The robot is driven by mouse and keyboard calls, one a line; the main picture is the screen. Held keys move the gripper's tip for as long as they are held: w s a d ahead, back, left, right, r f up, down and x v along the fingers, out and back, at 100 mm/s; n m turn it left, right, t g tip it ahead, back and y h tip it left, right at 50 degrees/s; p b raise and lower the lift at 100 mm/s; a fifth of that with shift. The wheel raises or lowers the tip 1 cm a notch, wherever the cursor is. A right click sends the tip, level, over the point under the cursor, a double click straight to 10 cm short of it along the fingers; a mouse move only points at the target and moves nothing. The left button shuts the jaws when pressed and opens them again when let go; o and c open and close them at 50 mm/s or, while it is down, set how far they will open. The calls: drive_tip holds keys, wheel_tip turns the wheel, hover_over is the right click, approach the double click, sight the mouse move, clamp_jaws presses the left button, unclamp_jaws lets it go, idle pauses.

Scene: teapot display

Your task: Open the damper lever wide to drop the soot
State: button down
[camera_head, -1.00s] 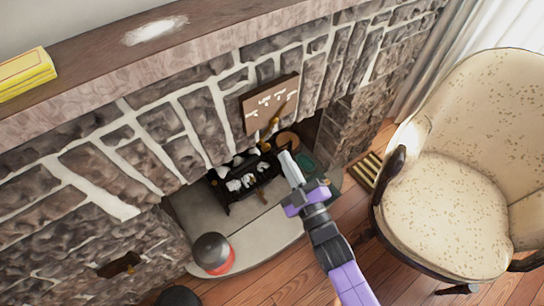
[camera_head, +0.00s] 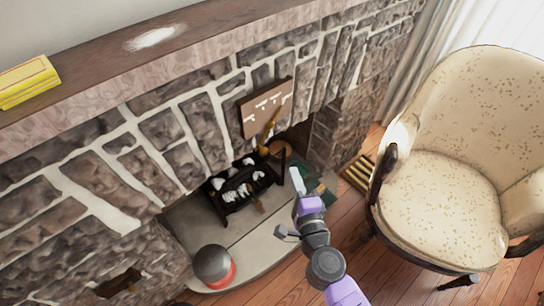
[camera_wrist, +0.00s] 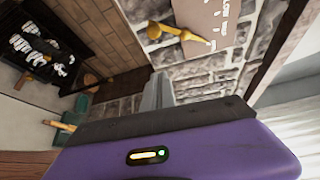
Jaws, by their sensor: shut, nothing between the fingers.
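A yellow-gold lever (camera_head: 268,130), which looks like the damper lever, sits at the lower edge of a brown plaque (camera_head: 266,105) with white markings on the stone fireplace front. In the wrist view the lever (camera_wrist: 178,34) sticks out from the plaque (camera_wrist: 200,22), with a rounded knob at its left end. My gripper (camera_head: 297,181) is shut and empty, below and to the right of the lever and apart from it. In the wrist view the closed fingers (camera_wrist: 157,90) point up towards the stonework, below the lever. No falling soot shows.
A black grate (camera_head: 240,192) with whitish logs stands in the firebox, left of my gripper. A dark round object with a red base (camera_head: 214,267) is on the hearth. A cream armchair (camera_head: 440,205) stands close on the right. A stone pillar (camera_head: 345,130) flanks the opening.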

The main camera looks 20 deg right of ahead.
drive_tip(key=w+d+f+m, duration=0.1)
drive_tip(key=w+d, duration=0.1)
drive_tip(key=w, duration=0.8)
drive_tip(key=shift+s+a+r+b, duration=0.1)
drive_tip(key=shift+s+a+b, duration=0.05)
drive_tip(key=shift+a, duration=0.55)
drive_tip(key=shift+s+a+r+b, duration=0.1)
drive_tip(key=shift+a+b, duration=0.1)
drive_tip(key=shift+a, duration=0.5)
drive_tip(key=shift+s+a+r+b, duration=0.1)
drive_tip(key=shift+s+a+b, duration=0.05)
drive_tip(key=shift+a, duration=0.55)
